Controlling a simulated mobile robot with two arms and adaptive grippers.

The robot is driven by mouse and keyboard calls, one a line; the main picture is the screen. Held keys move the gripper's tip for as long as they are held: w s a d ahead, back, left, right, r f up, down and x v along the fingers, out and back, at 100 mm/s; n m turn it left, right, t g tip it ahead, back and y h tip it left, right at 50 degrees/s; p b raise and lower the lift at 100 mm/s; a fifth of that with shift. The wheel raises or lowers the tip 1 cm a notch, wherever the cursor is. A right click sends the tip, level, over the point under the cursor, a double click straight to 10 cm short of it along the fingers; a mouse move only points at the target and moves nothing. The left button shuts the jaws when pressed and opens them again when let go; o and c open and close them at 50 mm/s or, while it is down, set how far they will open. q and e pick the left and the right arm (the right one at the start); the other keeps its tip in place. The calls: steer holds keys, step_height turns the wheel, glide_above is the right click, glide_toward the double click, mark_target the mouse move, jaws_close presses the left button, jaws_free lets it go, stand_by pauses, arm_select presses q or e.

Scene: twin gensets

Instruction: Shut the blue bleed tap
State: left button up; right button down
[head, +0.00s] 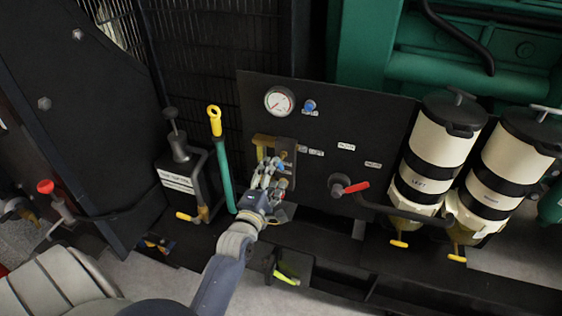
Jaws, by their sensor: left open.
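A small round blue knob (310,105) sits on the black panel, right of the white gauge, with a small label under it. Another small blue part (282,164) shows at the brass block (265,141) lower on the panel; my gripper partly covers this spot. I cannot tell which of the two blue parts is the bleed tap, or its exact turn. My left gripper (269,173) is open, in front of the brass block and close to the lower blue part. I cannot tell if it touches. My right gripper is not in view.
A white gauge (279,101) sits on the black panel (375,110). A red-handled valve (355,187) is to the right, beside cream filter canisters (438,150). A green lever with a yellow ring top (222,160) and a hand pump (178,150) stand left of my gripper.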

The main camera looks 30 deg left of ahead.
mark_target(279, 166)
arm_select(q)
steer(key=x, duration=0.6)
steer(key=shift+w, duration=0.15)
steer(key=c, duration=1)
steer(key=shift+c, duration=0.2)
